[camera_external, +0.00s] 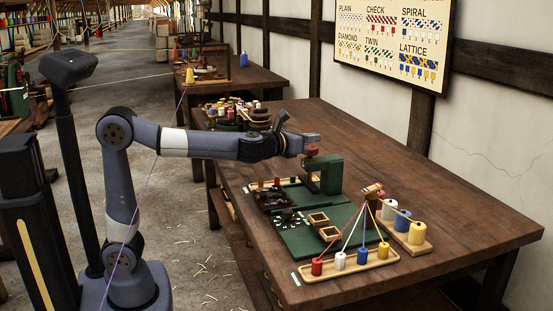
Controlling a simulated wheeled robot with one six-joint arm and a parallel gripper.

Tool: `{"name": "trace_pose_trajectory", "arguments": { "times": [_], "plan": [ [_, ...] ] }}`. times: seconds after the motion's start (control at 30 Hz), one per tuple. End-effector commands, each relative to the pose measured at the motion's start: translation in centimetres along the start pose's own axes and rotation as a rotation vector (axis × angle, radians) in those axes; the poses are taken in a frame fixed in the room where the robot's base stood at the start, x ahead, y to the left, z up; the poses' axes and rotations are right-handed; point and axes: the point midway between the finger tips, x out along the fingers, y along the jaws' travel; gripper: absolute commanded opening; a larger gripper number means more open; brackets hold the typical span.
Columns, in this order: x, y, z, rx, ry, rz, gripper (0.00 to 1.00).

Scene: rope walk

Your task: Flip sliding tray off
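My gripper (311,139) is at the end of my outstretched arm, just above the reddish-brown top of a dark green C-shaped stand (330,173) on the wooden table. Its fingers are too small to show whether they are open or shut, and I cannot tell whether it touches the stand. No thing is clearly marked as the sliding tray. A dark tray (276,199) with small parts lies in front of the stand. A long light-wood tray (348,266) at the table's front holds red, white, blue and yellow bobbins.
Two small open wooden boxes (319,219) sit on a green mat (302,243). Coloured strands rise from the bobbins to a small wooden top (373,190). A second bobbin tray (413,240) stands to the right. The table's right and back (440,199) are clear.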

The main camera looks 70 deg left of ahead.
Motion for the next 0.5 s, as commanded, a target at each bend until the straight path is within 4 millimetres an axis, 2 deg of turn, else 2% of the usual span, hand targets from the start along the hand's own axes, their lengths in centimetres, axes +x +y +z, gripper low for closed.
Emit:
{"name": "trace_pose_trajectory", "arguments": {
  "times": [0.03,0.2,0.33,0.5],
  "plan": [
    [-1.7,-1.0,1.0,-0.013,0.024,-0.004,0.01],
    [-6.8,-2.6,0.5,-0.053,0.107,0.008,0.00],
    [-10.8,-3.1,0.0,-0.069,0.172,0.023,0.00],
    [-16.1,-2.8,-0.6,-0.072,0.255,0.050,0.00]
  ]
}}
